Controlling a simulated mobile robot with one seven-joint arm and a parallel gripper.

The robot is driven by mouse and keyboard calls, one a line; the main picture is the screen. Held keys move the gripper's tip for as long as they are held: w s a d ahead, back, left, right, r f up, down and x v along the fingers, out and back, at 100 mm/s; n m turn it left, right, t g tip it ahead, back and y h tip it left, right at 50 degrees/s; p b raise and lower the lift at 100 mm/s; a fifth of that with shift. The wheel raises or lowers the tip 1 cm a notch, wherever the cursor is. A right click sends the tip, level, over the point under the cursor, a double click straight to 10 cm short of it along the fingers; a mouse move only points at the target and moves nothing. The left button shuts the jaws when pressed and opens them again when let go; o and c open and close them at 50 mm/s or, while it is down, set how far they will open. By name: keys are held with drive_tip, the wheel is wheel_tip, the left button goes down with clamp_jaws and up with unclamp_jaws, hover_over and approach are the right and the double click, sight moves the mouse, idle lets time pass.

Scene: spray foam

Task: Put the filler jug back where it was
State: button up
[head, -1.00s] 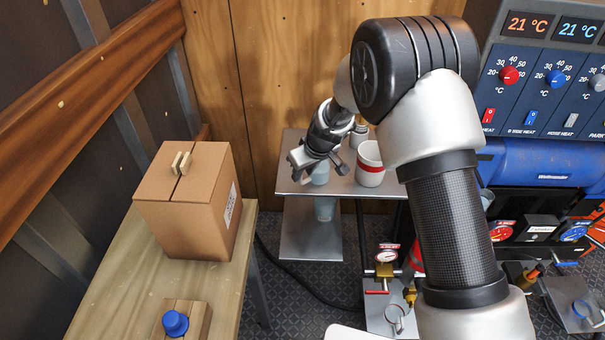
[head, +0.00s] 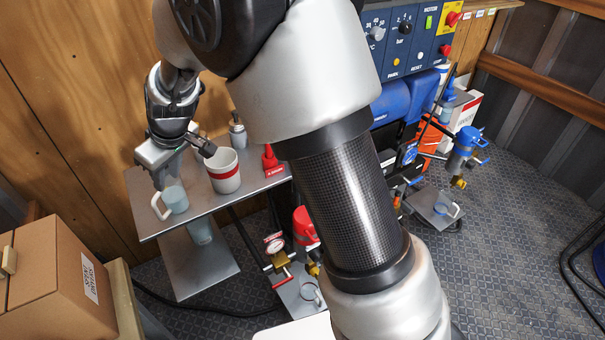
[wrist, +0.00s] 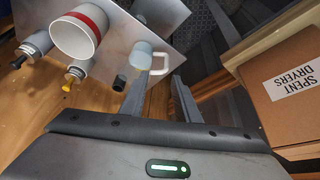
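A pale blue jug (head: 174,199) with a white handle stands upright near the front left edge of the steel table (head: 207,204). It is the one that looks like the filler jug. In the wrist view the jug (wrist: 143,54) is just beyond my fingertips, its handle toward the right finger. My gripper (head: 163,180) is directly above and behind the jug in the head view. In the wrist view my gripper (wrist: 158,85) has its two fingers apart with nothing between them. I cannot tell whether a finger touches the handle.
A white cup with a red band (head: 224,171) stands close to the right of the jug. A cardboard box (head: 60,275) sits at the lower left. A wooden wall is behind.

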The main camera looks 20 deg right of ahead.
drive_tip(key=s+d+r+m+t+h, duration=0.1)
drive_tip(key=s+d+r+m, duration=0.1)
drive_tip(key=s+d+r, duration=0.5)
drive_tip(key=s+d+r+m, duration=0.3)
drive_tip(key=s+d+r, duration=0.3)
drive_tip(key=d, duration=0.4)
drive_tip(key=s+d+r+m+t+h, duration=0.1)
drive_tip(key=s+d+m, duration=0.3)
drive_tip(key=s+d, duration=0.6)
drive_tip(key=s+r+h, duration=0.1)
drive_tip(key=s, duration=0.2)
drive_tip(key=shift+r, duration=0.3)
wheel_tip(320, 180, up, 5)
drive_tip(key=p, duration=0.5)
